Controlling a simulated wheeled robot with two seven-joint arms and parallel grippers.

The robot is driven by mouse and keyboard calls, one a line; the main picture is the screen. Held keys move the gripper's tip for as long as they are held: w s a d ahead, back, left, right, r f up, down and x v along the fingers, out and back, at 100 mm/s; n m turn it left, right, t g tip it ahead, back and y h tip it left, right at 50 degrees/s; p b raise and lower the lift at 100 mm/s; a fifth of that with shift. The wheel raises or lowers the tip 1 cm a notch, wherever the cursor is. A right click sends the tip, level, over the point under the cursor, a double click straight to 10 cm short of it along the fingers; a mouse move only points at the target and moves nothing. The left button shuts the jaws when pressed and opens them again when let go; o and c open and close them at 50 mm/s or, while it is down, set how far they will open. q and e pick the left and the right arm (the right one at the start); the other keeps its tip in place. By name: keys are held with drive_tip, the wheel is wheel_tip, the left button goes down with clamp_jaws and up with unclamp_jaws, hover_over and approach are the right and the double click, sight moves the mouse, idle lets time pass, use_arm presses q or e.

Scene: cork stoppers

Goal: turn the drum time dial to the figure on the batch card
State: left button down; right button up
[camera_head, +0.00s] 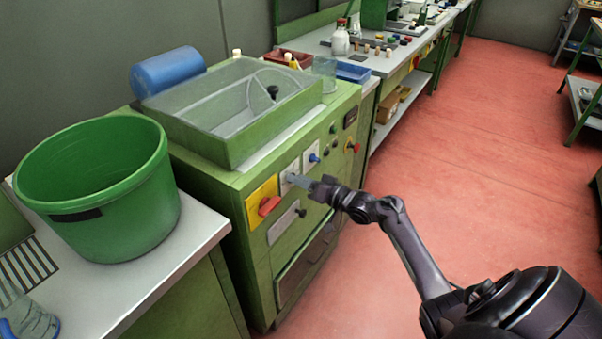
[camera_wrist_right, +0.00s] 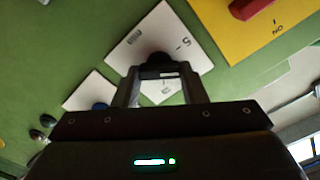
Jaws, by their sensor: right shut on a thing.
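The time dial is a dark round knob (camera_wrist_right: 156,62) on a white plate (camera_wrist_right: 127,42) marked "5" and "min" on the green machine's front. In the wrist view my right gripper (camera_wrist_right: 158,78) has its two fingers on either side of the knob, shut on it. In the head view my right gripper (camera_head: 298,181) reaches the white dial plate (camera_head: 290,168) from the right and hides most of the knob. The dial's exact setting cannot be read. I cannot make out a batch card. My left gripper is not in view.
A red switch (camera_head: 269,206) on a yellow plate sits left of the dial; a blue knob (camera_head: 314,158) sits right of it. The machine's clear-lidded top (camera_head: 235,100) is above. A green bucket (camera_head: 98,180) stands on the left bench. The red floor (camera_head: 470,130) at right is open.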

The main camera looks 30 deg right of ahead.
drive_tip(key=shift+d+f+m+p, duration=0.15)
drive_tip(key=shift+m+p, duration=1.45)
drive_tip(key=shift+m, duration=2.5)
drive_tip(key=shift+f+m+p, duration=0.1)
drive_tip(key=shift+m+p, duration=1.5)
drive_tip(key=shift+m, duration=2.5)
drive_tip(key=o, duration=1)
drive_tip(key=shift+f, duration=0.1)
drive_tip(key=p+v, duration=0.1)
drive_tip(key=v, duration=0.6)
drive_tip(key=shift+s+d, duration=0.15)
drive_tip(key=shift+s, duration=0.2)
